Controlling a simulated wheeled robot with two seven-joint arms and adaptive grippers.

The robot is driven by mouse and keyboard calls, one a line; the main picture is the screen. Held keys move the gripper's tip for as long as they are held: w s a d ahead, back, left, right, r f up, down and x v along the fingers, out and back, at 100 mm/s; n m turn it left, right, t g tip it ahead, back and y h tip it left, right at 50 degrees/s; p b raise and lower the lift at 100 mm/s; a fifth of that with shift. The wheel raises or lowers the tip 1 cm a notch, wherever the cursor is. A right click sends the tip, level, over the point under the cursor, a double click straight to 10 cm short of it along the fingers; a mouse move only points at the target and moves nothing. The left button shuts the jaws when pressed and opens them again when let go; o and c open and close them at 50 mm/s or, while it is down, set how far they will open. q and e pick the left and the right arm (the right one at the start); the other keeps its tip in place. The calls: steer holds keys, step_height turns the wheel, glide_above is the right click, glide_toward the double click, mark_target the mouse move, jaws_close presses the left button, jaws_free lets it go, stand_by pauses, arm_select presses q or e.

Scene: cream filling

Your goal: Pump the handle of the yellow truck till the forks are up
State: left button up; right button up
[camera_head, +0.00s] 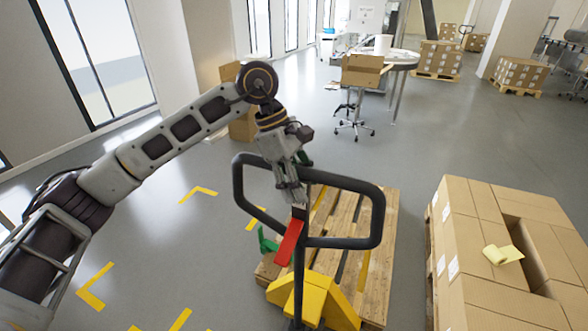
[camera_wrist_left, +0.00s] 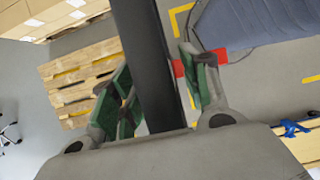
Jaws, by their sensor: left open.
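The yellow truck (camera_head: 312,300) stands at the bottom middle of the head view. Its black loop handle (camera_head: 378,215) rises in front of a wooden pallet (camera_head: 383,262). A red part (camera_head: 289,243) sits on the handle's shaft below the loop. My left gripper (camera_head: 290,188) is at the loop, near its middle. In the left wrist view, its green-padded fingers (camera_wrist_left: 162,82) stand apart on either side of a black handle bar (camera_wrist_left: 148,60). I cannot tell whether a finger touches the bar. The forks are mostly hidden by the pallet, so their height is unclear. My right gripper is out of view.
Yellow corner marks (camera_head: 97,286) lie on the floor at left.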

arm_select(q)
steer(key=shift+s+d+f, duration=0.1)
steer(key=shift+d+f, duration=0.15)
steer(key=shift+f, duration=0.35)
jaws_close()
stand_by(0.7)
